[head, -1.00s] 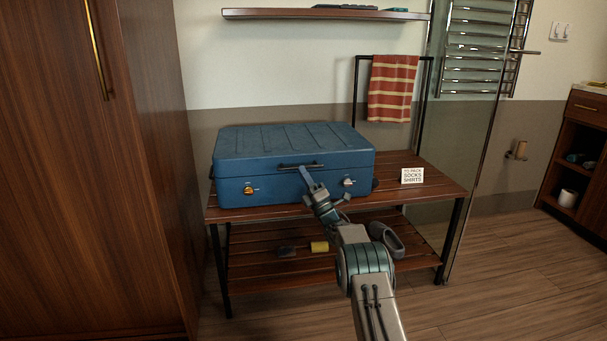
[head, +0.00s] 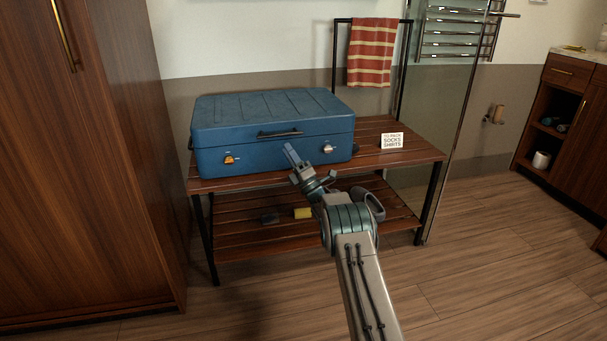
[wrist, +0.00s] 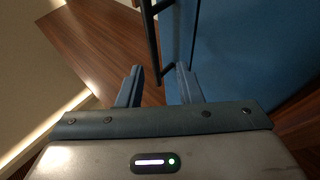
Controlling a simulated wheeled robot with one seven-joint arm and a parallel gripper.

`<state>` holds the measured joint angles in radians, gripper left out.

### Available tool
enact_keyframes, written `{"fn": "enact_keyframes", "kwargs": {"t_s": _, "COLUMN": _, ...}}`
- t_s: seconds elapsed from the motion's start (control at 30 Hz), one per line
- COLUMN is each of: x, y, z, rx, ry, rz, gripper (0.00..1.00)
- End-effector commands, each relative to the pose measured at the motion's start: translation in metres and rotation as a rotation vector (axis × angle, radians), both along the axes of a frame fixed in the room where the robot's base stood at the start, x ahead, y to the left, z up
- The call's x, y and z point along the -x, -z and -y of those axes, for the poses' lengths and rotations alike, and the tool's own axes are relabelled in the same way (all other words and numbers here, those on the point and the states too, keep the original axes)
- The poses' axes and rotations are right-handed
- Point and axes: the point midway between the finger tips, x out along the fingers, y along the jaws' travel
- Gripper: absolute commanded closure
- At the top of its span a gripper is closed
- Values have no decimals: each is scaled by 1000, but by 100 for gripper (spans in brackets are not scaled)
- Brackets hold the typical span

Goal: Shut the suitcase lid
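The blue suitcase (head: 262,152) stands on a slatted wooden rack, with its lid (head: 270,106) down on the base. No gap shows along the front seam in the head view. A dark handle (head: 279,133) is on its front, between an orange-looking left latch (head: 229,159) and a silvery right latch (head: 328,149). My gripper (head: 290,150) is in front of the suitcase, just below the handle. In the wrist view, its two fingers (wrist: 158,75) are apart with nothing between them. The handle (wrist: 152,40) and blue front (wrist: 240,50) lie beyond the fingertips.
The rack (head: 420,152) has bare wood to the right, with a small sign (head: 391,141). Its lower shelf holds a yellow item (head: 303,213) and dark items. A tall wooden wardrobe (head: 95,170) stands close on the left. A striped towel (head: 371,52) hangs behind. Floor at right is clear.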

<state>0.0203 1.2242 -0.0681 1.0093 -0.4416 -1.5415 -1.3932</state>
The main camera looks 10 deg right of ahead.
Motion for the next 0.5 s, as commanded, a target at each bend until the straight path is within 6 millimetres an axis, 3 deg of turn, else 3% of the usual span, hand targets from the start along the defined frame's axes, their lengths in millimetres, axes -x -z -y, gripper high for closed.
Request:
{"fn": "enact_keyframes", "kwargs": {"t_s": 0.3, "x": 44, "y": 48, "z": 34, "rx": 1, "ry": 2, "rz": -7, "gripper": 68}}
{"fn": "enact_keyframes", "kwargs": {"t_s": 0.5, "x": 60, "y": 68, "z": 46, "rx": 1, "ry": 2, "rz": -5, "gripper": 68}}
